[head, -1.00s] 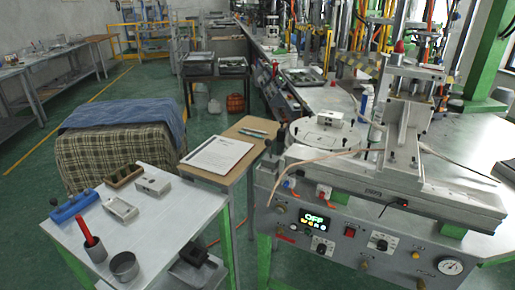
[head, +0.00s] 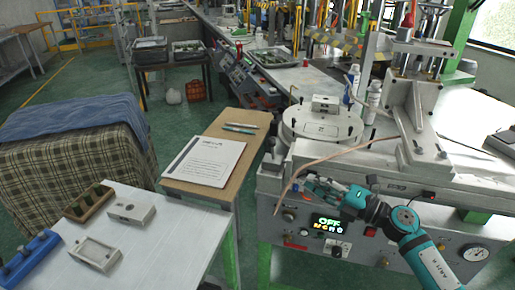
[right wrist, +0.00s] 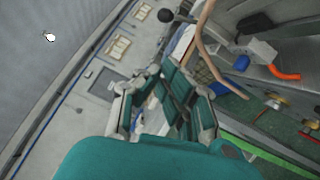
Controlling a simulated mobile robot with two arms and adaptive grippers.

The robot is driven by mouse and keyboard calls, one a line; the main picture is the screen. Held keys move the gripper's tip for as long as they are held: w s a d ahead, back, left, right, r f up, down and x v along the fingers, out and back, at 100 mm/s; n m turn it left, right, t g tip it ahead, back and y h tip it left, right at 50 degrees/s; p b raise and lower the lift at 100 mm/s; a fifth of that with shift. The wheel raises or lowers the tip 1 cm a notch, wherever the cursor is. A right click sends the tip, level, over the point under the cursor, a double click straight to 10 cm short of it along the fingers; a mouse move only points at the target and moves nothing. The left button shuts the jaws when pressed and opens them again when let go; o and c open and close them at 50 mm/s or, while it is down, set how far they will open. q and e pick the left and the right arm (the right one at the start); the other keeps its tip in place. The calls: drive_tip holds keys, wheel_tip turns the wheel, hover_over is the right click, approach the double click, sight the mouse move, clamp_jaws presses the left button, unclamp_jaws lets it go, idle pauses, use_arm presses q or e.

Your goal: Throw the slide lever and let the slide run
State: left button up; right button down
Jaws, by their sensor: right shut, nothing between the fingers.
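The wax injection machine (head: 385,250) stands at the right, with its slide carriage (head: 415,122) upright on the top rail. The round plate (head: 318,128) beside it carries a pale metal block (head: 325,104). My right gripper (head: 312,188) is shut and empty at the front upper left of the machine, hiding the fittings there. It also shows in the right wrist view (right wrist: 165,88), with a blue fitting (right wrist: 242,62) and an orange tube (right wrist: 285,75) to its right. A small red lever (head: 295,246) sits low on the panel; I cannot tell which part is the slide lever. My left gripper is out of view.
A tan hose (head: 330,157) loops just above my right gripper. The lit display (head: 329,224) reads OFF. A wooden stand (head: 192,186) with a paper sheet (head: 207,160) and a white table (head: 150,245) with blocks stand to the left.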

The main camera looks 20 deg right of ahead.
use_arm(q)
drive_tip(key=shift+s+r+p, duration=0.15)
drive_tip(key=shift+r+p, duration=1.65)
use_arm(e)
drive_tip(key=w+d+r+x, duration=0.1)
drive_tip(key=x, duration=1.2)
drive_tip(key=shift+d+r+n, duration=0.3)
drive_tip(key=shift+d+n, duration=0.05)
drive_tip(key=shift+n, duration=0.05)
